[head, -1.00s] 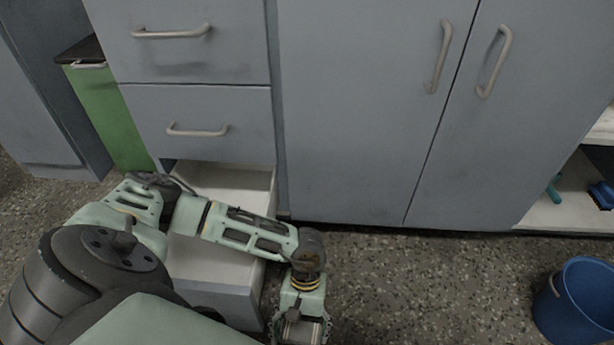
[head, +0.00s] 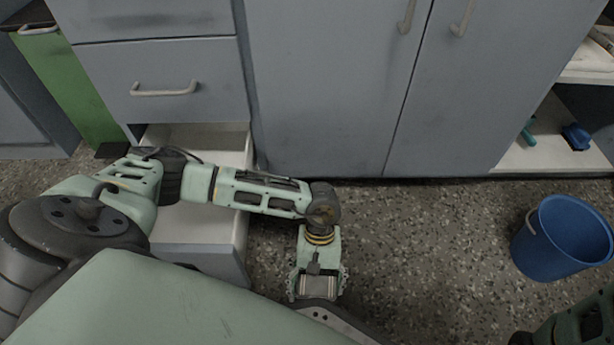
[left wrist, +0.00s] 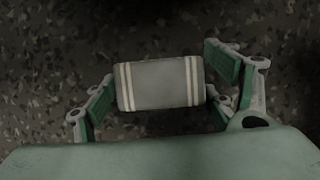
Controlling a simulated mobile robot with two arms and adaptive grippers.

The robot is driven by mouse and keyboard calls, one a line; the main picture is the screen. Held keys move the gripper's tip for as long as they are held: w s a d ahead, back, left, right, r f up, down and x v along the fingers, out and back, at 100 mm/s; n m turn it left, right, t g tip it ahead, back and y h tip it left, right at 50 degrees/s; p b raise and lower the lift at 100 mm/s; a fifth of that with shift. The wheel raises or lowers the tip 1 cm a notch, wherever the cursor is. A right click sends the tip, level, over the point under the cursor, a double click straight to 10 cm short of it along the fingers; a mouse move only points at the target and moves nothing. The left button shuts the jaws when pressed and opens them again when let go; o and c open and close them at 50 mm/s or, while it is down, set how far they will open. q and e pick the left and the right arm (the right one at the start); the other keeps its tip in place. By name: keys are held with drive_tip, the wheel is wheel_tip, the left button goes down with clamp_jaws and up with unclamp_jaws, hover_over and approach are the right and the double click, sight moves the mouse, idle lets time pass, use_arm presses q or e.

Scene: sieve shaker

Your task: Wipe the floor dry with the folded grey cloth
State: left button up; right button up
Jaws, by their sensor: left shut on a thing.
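The folded grey cloth (left wrist: 150,85), with pale stripes near both ends, sits between the fingers of my left gripper (left wrist: 162,88) in the left wrist view. The gripper is shut on it, and the speckled floor (left wrist: 60,50) shows behind it. In the head view my left gripper (head: 318,288) hangs low over the floor (head: 410,250), right of the open drawer; I cannot tell whether the cloth touches the floor. No wet patch stands out. Part of my right arm shows at the lower right corner, but its gripper is not clearly seen.
An open bottom drawer (head: 205,230) juts out beside my left arm. Closed grey cupboard doors (head: 330,90) stand behind. A blue bucket (head: 560,240) is on the floor at right, near an open low shelf (head: 550,155). The floor between gripper and bucket is clear.

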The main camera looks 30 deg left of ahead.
sight(332, 284)
use_arm(q)
drive_tip(key=shift+w+d, duration=0.25)
drive_tip(key=shift+d, duration=0.05)
drive_tip(key=shift+w+d+f+b, duration=0.1)
drive_tip(key=shift+w+d+b, duration=0.3)
drive_tip(key=shift+d, duration=0.25)
drive_tip(key=shift+w+d+f+b, duration=0.1)
drive_tip(key=shift+w+d+b, duration=0.3)
drive_tip(key=shift+d, duration=0.2)
drive_tip(key=shift+w+d+r+b, duration=0.1)
drive_tip(key=shift+w+d+b, duration=0.4)
drive_tip(key=shift+d, duration=0.35)
drive_tip(key=shift+w+d+r+b, duration=0.1)
drive_tip(key=shift+w+d+b, duration=0.2)
drive_tip(key=shift+w+d, duration=0.4)
drive_tip(key=shift+s+d, duration=0.1)
wheel_tip(332, 284, up, 7)
drive_tip(key=p, duration=0.5)
